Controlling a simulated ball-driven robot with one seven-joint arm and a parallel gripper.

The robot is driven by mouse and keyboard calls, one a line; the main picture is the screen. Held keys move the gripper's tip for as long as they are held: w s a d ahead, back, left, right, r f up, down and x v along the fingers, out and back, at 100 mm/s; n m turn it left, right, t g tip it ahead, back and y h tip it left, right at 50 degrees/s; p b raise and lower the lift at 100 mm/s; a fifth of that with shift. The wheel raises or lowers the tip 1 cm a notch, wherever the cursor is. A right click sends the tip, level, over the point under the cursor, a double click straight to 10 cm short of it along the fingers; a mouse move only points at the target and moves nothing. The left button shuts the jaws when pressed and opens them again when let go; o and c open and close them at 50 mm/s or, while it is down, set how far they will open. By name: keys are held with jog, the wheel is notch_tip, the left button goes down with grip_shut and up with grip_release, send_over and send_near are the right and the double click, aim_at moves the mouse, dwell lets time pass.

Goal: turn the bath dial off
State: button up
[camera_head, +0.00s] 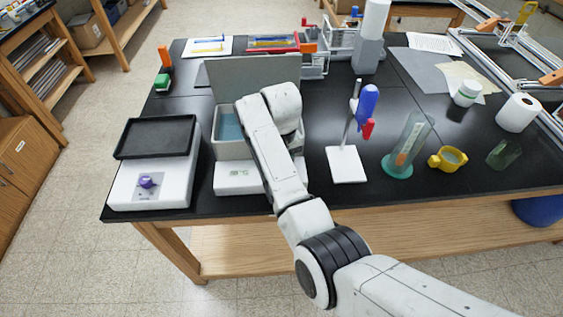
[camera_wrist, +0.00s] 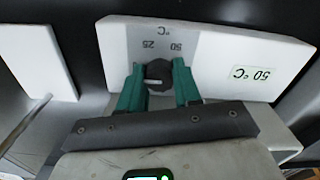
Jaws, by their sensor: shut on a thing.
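The water bath (camera_head: 220,146) stands at the table's front with its grey lid (camera_head: 250,70) raised and blue water (camera_head: 230,127) inside. Its white front panel also shows in the wrist view (camera_wrist: 220,65). The dial (camera_wrist: 158,71) is a dark round knob with a pale line across it. Printed marks 25, 50 and °C sit beside it, upside down in that view, and a label (camera_wrist: 255,73) reads 50 °C. My gripper (camera_wrist: 157,82) has its green fingers on both sides of the dial, shut on it. My arm hides the dial and gripper in the head view.
A white hot plate (camera_head: 150,185) with a black top and purple knob stands left of the bath.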

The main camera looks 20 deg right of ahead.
jog(key=shift+w+r, duration=0.1)
jog(key=o, duration=1.1)
jog(key=shift+c, duration=0.2)
notch_tip(320, 180, up, 9)
jog(key=shift+a+r+b, duration=0.1)
jog(key=shift+r+b, duration=0.05)
jog(key=shift+b, duration=0.15)
jog(key=shift+r+p, duration=0.3)
jog(key=shift+r, duration=0.4)
